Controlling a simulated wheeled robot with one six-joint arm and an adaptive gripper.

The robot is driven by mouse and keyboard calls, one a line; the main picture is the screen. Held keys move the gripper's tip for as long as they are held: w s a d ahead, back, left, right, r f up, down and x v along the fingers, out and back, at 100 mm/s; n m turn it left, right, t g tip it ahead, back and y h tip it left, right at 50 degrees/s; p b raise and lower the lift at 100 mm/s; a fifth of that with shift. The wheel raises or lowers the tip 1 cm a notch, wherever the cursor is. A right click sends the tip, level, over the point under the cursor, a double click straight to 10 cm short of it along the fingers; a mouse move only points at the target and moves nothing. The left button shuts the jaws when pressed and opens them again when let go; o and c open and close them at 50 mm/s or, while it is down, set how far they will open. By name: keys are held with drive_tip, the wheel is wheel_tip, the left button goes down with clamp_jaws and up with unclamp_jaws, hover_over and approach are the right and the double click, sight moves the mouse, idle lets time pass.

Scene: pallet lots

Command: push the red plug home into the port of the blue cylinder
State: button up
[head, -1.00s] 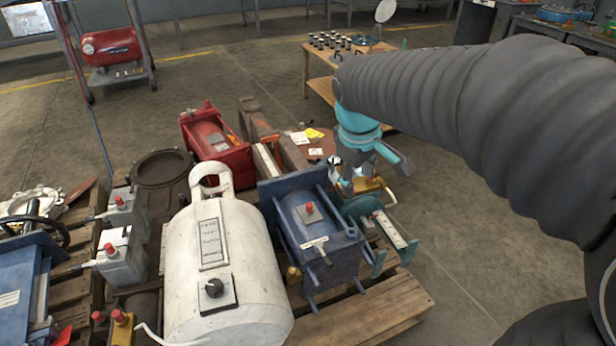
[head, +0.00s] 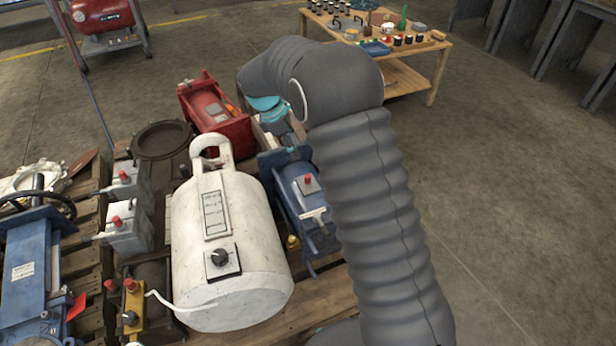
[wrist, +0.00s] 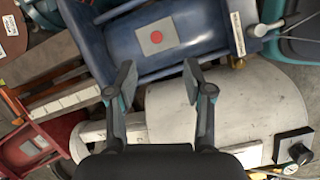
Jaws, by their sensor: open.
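The blue cylinder (head: 292,196) lies on the pallet to the right of the white tank, partly covered by my arm in the head view. The red plug (head: 308,179) shows on a pale square plate on its upper side. In the wrist view the blue cylinder (wrist: 195,40) spans the top, and the round red plug (wrist: 157,38) is seen nearly end-on. I cannot tell how deep it sits. My gripper (wrist: 158,80) is open and empty, its fingertips apart below the plug in the picture. In the head view my arm hides the fingers.
The white tank (head: 250,255) with a handle and black knob lies beside the blue cylinder. A red machine (head: 217,112) stands behind it. Grey boxes with red buttons (head: 128,230) stand to the left. A wooden table (head: 395,75) is at the back. The floor at right is clear.

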drive_tip(key=shift+w+a+f+n, duration=0.4)
drive_tip(key=shift+a+f, duration=0.1)
drive_tip(key=shift+f, duration=0.2)
drive_tip(key=shift+s, duration=0.1)
approach(307, 176)
drive_tip(key=x, duration=0.5)
drive_tip(key=shift+d, duration=0.2)
drive_tip(key=shift+f, duration=0.1)
drive_tip(key=shift+x, duration=2.55)
drive_tip(key=shift+a, duration=0.15)
